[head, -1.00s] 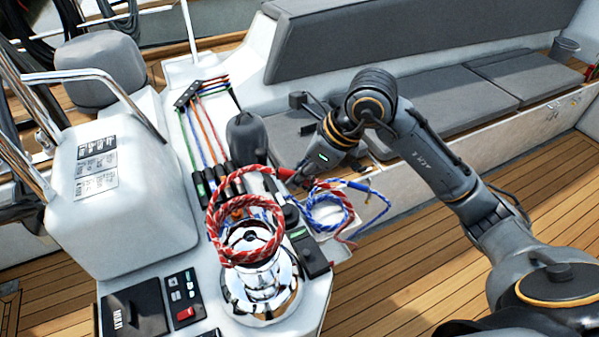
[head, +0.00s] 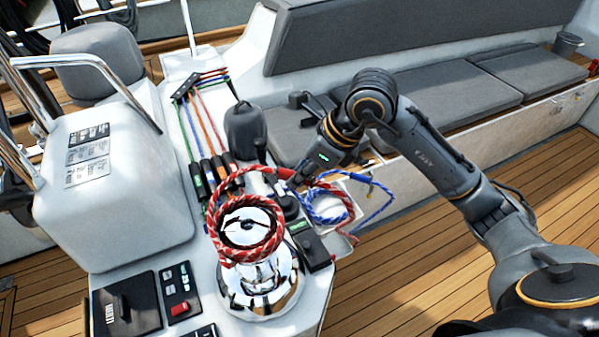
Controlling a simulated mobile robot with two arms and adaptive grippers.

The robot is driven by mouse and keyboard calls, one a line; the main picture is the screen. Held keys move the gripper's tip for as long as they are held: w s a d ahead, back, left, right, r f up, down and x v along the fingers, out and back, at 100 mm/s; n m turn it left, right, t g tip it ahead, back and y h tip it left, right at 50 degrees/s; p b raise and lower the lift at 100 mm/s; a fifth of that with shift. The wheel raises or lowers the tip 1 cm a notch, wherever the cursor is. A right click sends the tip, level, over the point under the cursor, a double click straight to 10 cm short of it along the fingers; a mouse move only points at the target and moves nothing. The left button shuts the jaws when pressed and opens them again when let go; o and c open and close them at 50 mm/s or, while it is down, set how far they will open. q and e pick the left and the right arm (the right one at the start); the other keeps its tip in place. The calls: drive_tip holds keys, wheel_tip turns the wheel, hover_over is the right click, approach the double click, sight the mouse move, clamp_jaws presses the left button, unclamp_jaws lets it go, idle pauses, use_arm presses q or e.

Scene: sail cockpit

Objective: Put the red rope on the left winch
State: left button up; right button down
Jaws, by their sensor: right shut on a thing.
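The red rope (head: 224,243) is coiled in a loop at the top of the chrome winch (head: 257,284) on the white console. The loop appears to lie around the winch's upper part, with the winch top showing inside it. My right gripper (head: 291,183) is shut on the red rope, behind and to the right of the winch. A tail of the red rope hangs past the gripper to the right, near the blue rope. The fingertips are small and partly hidden by the rope. My left gripper is not in view.
A blue rope (head: 329,206) lies coiled in a white tray right of the winch. Several rope clutches (head: 215,172) and a grey covered winch (head: 245,130) stand behind. A switch panel (head: 180,292) is at front left. Grey bench cushions (head: 440,100) lie behind my right arm.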

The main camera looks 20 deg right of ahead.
drive_tip(key=shift+f+b, duration=2.75)
drive_tip(key=shift+f, duration=0.25)
wheel_tip(320, 180, down, 8)
drive_tip(key=b, duration=0.8)
drive_tip(key=shift+f, duration=0.15)
drive_tip(key=shift+f+b, duration=0.1)
drive_tip(key=shift+b, duration=0.2)
